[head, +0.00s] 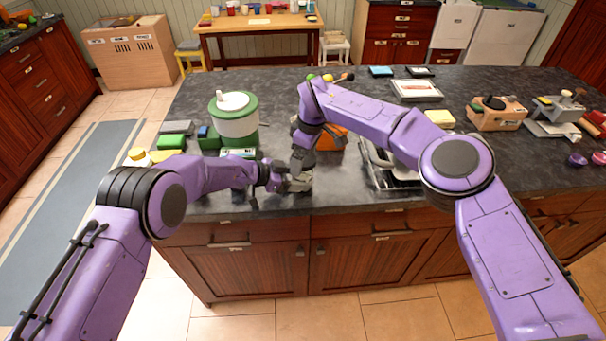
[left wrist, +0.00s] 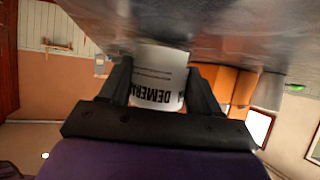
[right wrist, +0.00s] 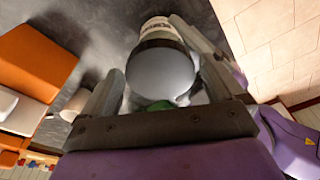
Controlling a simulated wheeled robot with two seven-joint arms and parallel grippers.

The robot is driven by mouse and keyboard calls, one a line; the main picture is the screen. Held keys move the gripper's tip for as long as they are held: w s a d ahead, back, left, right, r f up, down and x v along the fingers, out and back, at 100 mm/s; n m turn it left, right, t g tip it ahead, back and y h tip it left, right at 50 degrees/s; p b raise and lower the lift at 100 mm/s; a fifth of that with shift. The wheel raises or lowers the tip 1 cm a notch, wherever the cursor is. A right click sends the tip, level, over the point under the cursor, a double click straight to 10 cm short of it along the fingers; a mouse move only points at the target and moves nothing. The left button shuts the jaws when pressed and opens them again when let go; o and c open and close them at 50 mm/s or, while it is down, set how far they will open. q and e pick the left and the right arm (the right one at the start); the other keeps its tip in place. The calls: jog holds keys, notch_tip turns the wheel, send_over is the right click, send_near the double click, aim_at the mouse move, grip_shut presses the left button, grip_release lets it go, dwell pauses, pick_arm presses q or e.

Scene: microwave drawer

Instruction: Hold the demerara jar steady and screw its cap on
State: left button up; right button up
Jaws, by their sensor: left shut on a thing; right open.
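The demerara jar (left wrist: 158,90) is white with black lettering and stands between the fingers of my left gripper (head: 296,184), which is shut on it near the counter's front edge. In the right wrist view a smooth grey round top (right wrist: 162,74) with a dark rim shows over the jar's label (right wrist: 157,28). I cannot tell whether this is the cap, or how it is seated. My right gripper (right wrist: 158,85) is open above the jar, one finger on each side of the round top. In the head view the grippers hide most of the jar.
An orange object (head: 331,138) stands behind the grippers. A green and white canister (head: 236,117) and green boxes (head: 174,141) are to the left. A metal rack (head: 384,178) is to the right. The dark counter (head: 290,84) is freer at the back.

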jog(key=n, duration=0.4)
jog(key=shift+n+g, duration=0.3)
jog(key=n, duration=0.4)
jog(key=shift+g, duration=0.3)
jog(key=c, duration=1)
jog(key=m, duration=0.4)
jog(key=shift+c, duration=0.3)
jog(key=m+t, duration=0.1)
jog(key=m, duration=0.5)
jog(key=m+t, duration=0.1)
jog(key=m, duration=0.3)
jog(key=shift+h, duration=0.3)
jog(key=o, duration=1.1)
jog(key=shift+c, duration=0.2)
jog(key=shift+r, duration=2.55)
